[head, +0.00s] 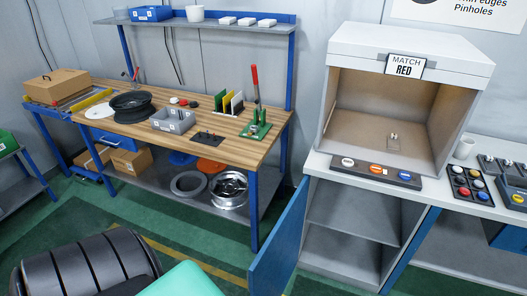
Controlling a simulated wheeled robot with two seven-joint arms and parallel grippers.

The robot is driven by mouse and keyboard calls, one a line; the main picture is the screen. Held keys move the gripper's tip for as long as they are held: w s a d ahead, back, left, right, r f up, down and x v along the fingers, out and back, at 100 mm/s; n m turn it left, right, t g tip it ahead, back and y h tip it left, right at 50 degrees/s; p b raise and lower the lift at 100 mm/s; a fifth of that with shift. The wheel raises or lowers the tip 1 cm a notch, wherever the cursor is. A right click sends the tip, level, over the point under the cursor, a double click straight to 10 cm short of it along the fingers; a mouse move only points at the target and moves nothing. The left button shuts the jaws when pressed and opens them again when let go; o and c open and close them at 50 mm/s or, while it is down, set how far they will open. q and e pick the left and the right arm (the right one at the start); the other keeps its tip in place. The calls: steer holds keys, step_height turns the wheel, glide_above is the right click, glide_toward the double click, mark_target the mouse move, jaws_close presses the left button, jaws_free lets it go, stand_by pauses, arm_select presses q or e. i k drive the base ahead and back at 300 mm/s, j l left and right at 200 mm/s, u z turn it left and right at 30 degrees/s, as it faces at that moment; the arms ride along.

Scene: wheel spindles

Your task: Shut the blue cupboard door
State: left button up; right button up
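The blue cupboard door (280,245) stands open at the lower middle of the head view. It swings out toward me from the left side of the grey cupboard (352,222) under the white counter. The open cupboard shows a middle shelf and a bottom panel, both bare where I can see them. The door's lower end is cut off by the frame edge. Neither of my grippers is in view.
A wooden workbench (150,105) with a black wheel rim (131,105) stands left of the door. A white booth (410,47) and a button panel (376,172) sit on the counter above the cupboard. Green floor (185,228) lies between bench and door.

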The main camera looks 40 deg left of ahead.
mark_target(269, 274)
steer(key=j+z, duration=0.1)
steer(key=j, duration=1.15)
steer(key=k+j+z, duration=0.15)
steer(key=j, duration=1.05)
